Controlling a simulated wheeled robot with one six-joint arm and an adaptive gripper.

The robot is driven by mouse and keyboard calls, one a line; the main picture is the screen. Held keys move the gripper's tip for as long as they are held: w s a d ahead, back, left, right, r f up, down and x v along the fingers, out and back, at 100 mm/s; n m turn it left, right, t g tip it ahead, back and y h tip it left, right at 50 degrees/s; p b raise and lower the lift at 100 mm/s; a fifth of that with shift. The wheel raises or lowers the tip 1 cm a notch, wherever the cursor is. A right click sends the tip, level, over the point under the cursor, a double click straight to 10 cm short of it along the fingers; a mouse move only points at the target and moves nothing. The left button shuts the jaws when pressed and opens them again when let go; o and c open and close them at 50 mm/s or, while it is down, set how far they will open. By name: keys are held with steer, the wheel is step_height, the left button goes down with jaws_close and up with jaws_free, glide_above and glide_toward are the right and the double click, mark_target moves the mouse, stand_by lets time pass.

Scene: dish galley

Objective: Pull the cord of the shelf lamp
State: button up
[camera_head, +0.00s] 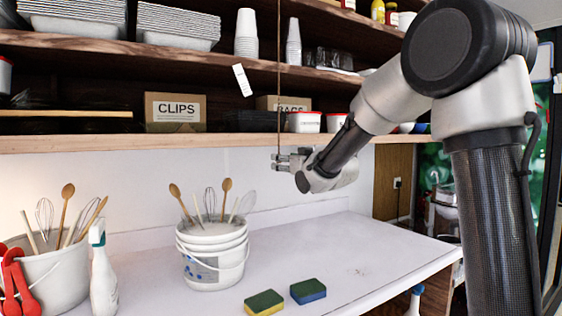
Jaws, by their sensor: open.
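A thin brown cord (279,85) hangs straight down from above the top of the picture, in front of the shelves. It reaches down to the fingertips of my gripper (279,161), and its lower end is hard to make out there. My gripper points left, just below the lower shelf board, and is open. I cannot tell whether the cord lies between the fingers or only in front of or behind them. The lamp itself is not in view.
The lower shelf (120,142) holds a CLIPS box (175,112) and tubs close above my gripper. On the counter (350,246) stand a white bucket of utensils (213,262), a spray bottle (103,278) and two sponges (308,291). The counter's right part is clear.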

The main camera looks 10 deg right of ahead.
steer(key=v, duration=0.5)
steer(key=shift+s+d, duration=0.1)
steer(key=shift+s, duration=0.05)
